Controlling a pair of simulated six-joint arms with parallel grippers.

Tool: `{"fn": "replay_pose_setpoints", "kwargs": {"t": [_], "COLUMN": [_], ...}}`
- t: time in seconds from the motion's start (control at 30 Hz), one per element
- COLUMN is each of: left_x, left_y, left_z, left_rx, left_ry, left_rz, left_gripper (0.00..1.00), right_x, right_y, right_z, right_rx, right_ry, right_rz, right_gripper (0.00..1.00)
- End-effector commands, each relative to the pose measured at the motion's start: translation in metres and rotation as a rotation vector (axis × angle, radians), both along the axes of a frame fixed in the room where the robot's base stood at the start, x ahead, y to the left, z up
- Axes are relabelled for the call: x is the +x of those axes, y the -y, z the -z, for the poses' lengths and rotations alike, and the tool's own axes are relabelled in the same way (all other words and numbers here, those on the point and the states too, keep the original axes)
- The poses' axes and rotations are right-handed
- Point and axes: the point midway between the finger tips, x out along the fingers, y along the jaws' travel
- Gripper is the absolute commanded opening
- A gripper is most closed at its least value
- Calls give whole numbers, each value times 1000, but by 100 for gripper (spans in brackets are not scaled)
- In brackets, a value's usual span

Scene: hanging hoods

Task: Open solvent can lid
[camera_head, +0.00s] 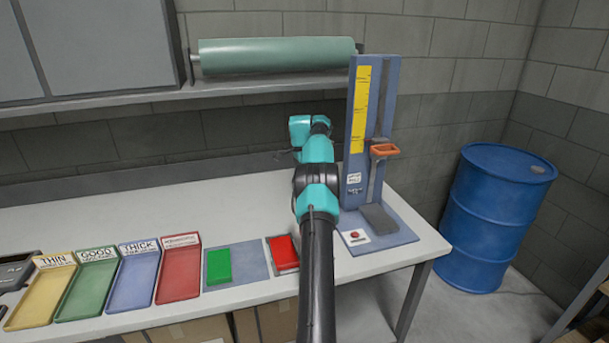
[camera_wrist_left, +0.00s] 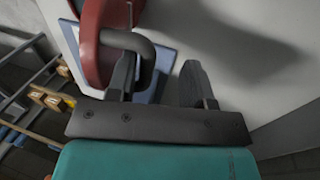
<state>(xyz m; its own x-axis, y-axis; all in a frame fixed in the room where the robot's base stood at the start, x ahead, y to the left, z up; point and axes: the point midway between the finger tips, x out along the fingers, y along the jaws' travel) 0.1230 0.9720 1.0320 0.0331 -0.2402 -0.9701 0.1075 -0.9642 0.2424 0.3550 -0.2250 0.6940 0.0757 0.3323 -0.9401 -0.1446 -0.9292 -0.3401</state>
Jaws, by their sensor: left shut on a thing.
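In the left wrist view, my left gripper (camera_wrist_left: 160,85) has its fingers around part of a grey curved handle (camera_wrist_left: 145,45). The handle bends over a rounded red thing (camera_wrist_left: 98,40), which looks like the solvent can or its lid and is cut off by the frame's top edge. Whether the lid stands open cannot be told. No can is clearly visible in the head view, where one teal and black arm of mine reaches up over the table and hides part of it. Its fingertips do not show, and my right gripper is not seen.
The white table (camera_head: 110,210) bears yellow, green, blue and red trays (camera_head: 180,275) at the left, and green and red blocks (camera_head: 283,253) nearer the arm. A tall blue stand (camera_head: 357,130) stands right of the arm. A blue drum (camera_head: 495,215) stands beyond the table's right end.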

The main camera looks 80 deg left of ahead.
Motion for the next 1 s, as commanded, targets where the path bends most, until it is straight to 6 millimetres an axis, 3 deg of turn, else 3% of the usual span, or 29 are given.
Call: {"fn": "replay_pose_setpoints", "kwargs": {"t": [0.27, 1.0], "left_x": [-4, 0], "left_y": [0, 1], "left_z": [-1, -36], "left_rx": [-1, 0], "left_ry": [-6, -1], "left_rz": [-3, -1], "left_gripper": [40, 40], "right_x": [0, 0], "right_y": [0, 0], "right_z": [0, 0], "right_rx": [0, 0], "right_ry": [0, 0], "right_rz": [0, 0], "right_gripper": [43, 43]}}
